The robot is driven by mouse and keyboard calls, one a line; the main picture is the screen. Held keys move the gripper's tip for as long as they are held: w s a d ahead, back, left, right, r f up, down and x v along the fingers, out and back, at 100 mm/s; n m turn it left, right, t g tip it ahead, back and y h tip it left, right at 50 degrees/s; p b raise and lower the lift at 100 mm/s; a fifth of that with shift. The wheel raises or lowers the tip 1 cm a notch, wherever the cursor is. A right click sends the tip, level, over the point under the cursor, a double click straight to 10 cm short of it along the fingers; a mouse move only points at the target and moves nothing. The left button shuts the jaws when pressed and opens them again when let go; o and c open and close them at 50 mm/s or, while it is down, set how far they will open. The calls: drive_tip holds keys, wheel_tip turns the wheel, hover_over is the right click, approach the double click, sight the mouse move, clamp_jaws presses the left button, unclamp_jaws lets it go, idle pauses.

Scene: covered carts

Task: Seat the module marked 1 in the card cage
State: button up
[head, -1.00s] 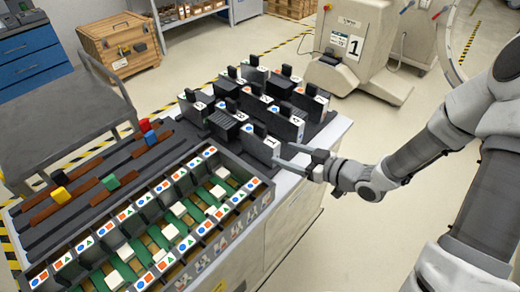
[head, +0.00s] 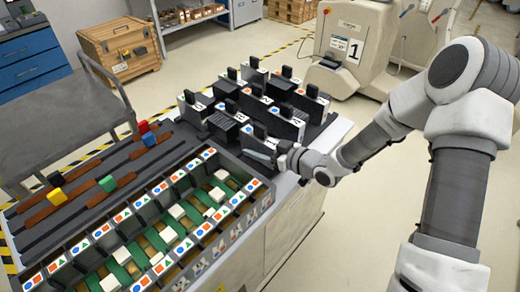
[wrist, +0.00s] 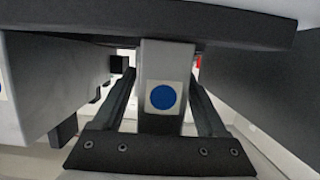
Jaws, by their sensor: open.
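The grey module marked 1 (head: 256,143) stands upright at the front right of the module group on the cart, with a black handle on top. My gripper (head: 266,155) is at its near end and hides much of its face in the head view. In the wrist view, a narrow light-grey end with a blue circle (wrist: 161,97) stands between my open gripper's fingers (wrist: 162,100). One finger lies on each side; contact cannot be told. The card cage (head: 232,240) is at the cart's front, with green boards, white blocks and rows of coloured shape labels.
Several other modules (head: 226,118) stand close behind and beside it. Brown rails with coloured blocks (head: 108,183) lie left of the cage. A grey trolley (head: 60,125) stands at the far left. Open floor lies right of the cart.

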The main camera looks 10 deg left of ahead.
drive_tip(key=shift+c, duration=0.3)
clamp_jaws()
drive_tip(key=shift+r, duration=0.1)
